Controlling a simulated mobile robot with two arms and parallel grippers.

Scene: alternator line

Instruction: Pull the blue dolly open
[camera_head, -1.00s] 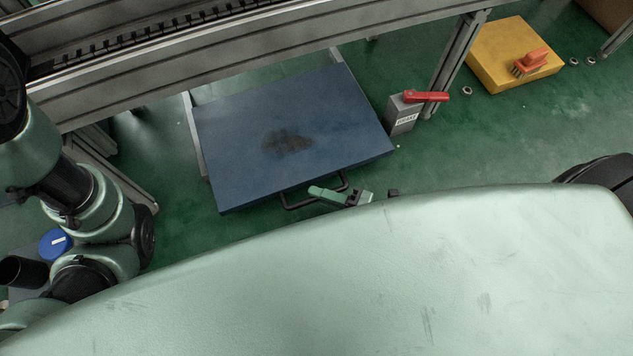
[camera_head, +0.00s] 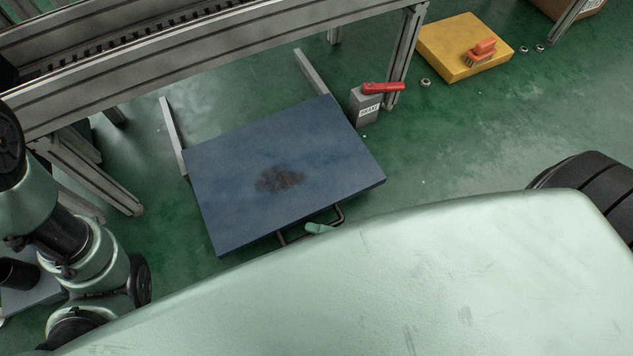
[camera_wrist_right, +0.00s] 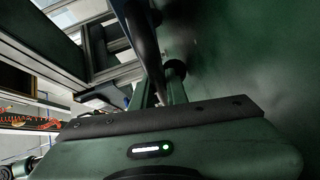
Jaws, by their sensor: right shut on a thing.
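The blue dolly (camera_head: 235,160) is a flat blue platform with a dark stain, lying low between two grey rails in the head view. Its far edge stands well out from under the grey frame, with bare rail showing behind it. Its black handle (camera_head: 338,215) is on the near edge. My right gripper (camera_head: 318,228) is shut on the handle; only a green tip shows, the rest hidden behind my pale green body. The right wrist view is dark, with the gripper's body in front. My left arm shows at the left, but its gripper is out of view.
A grey block (camera_head: 364,107) with a red lever (camera_head: 384,88) stands right of the dolly, by a frame leg. A yellow slab (camera_head: 445,50) with an orange brush (camera_head: 481,52) lies at the back right.

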